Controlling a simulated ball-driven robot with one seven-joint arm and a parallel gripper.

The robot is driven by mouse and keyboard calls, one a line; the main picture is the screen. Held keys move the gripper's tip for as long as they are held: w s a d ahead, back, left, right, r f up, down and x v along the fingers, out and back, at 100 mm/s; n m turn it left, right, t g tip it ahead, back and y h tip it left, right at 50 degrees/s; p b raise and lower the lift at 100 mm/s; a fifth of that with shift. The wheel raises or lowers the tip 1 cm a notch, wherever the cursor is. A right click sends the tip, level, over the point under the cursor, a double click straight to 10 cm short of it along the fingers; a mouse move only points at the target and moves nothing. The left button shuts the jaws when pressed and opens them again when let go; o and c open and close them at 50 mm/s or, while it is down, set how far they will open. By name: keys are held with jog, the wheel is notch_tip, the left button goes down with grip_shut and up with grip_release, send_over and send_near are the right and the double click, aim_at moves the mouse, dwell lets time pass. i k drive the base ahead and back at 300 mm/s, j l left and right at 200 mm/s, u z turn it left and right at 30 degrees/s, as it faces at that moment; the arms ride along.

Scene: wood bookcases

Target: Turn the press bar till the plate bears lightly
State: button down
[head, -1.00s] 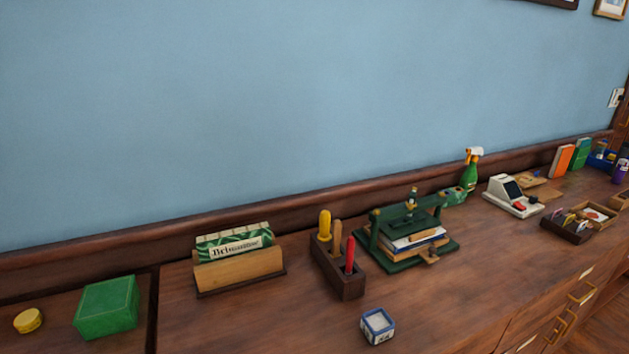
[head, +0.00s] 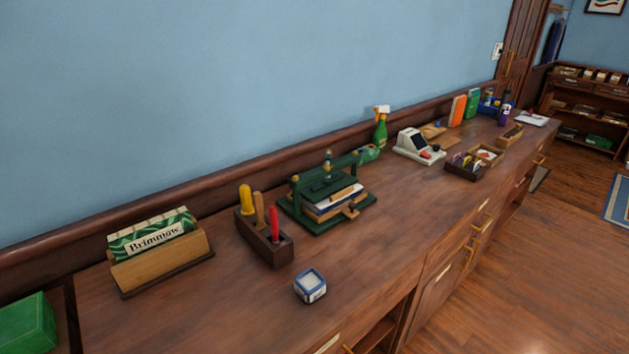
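A dark green press (head: 297,188) stands on the wooden counter, near the middle of the head view. Its green plate (head: 325,185) lies above a small stack of books (head: 334,203). A screw with a brass-coloured part (head: 327,168) rises through the crossbeam; the bar's exact angle is too small to tell. I cannot tell whether the plate touches the stack. My gripper is not in view.
A tool block (head: 264,238) with yellow and red handles stands left of the press. A small blue-and-white box (head: 310,286) sits in front. Floor (head: 535,240) is clear at right.

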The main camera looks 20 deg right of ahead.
aim_at(328, 157)
jog(key=u, duration=0.4)
jog(key=l+u, duration=0.35)
jog(key=l, duration=0.2)
jog(key=l+u, duration=0.35)
jog(key=l, duration=0.2)
